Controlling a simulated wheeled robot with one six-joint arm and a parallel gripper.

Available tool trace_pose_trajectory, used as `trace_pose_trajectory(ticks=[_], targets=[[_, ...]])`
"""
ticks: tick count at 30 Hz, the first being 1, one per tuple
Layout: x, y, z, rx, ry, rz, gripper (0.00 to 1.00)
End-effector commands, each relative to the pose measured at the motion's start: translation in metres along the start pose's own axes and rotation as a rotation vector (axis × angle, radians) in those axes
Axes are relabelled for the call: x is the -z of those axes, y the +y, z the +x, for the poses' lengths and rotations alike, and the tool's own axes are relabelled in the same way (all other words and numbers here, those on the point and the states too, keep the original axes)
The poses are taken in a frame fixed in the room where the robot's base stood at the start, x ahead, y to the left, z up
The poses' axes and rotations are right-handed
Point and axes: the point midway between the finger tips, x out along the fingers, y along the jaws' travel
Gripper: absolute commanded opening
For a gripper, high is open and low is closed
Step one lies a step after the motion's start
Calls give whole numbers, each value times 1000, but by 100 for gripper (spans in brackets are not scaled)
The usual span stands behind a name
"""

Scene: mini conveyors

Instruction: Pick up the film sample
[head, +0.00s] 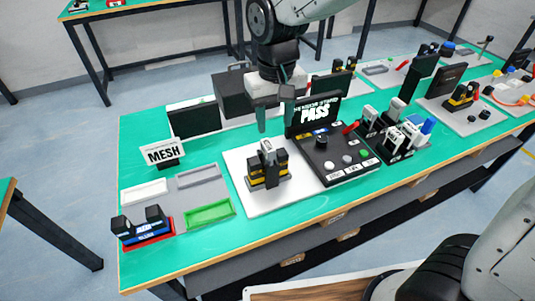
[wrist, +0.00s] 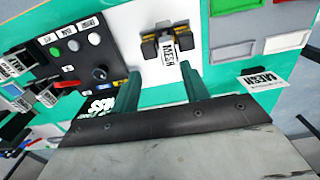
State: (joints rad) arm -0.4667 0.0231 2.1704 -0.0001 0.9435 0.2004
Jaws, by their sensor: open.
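My gripper (head: 274,118) is open and empty above the white plate, behind the black-and-yellow holder (head: 256,178). In the wrist view, its two fingers (wrist: 163,80) stand apart, short of the holder. A grey-and-white sample labelled MESH (head: 267,152) stands upright in the holder; its label shows in the wrist view (wrist: 179,65). Several more samples stand in a black rack (head: 396,152) at the right. Their labels are too small to read in the head view, so I cannot tell which is the film sample.
A MESH sign (head: 163,154) stands left. White, grey and green trays (head: 208,213) lie front left, near a red-based block (head: 143,229).

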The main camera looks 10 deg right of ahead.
Motion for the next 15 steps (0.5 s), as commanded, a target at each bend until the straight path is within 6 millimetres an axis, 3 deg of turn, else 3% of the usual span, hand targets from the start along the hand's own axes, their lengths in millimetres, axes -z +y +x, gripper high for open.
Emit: trace_pose_trajectory(ticks=[3,15], targets=[[7,-11,10,-1,-6,-13,45],[5,-14,58,-2,-8,-14,45]])
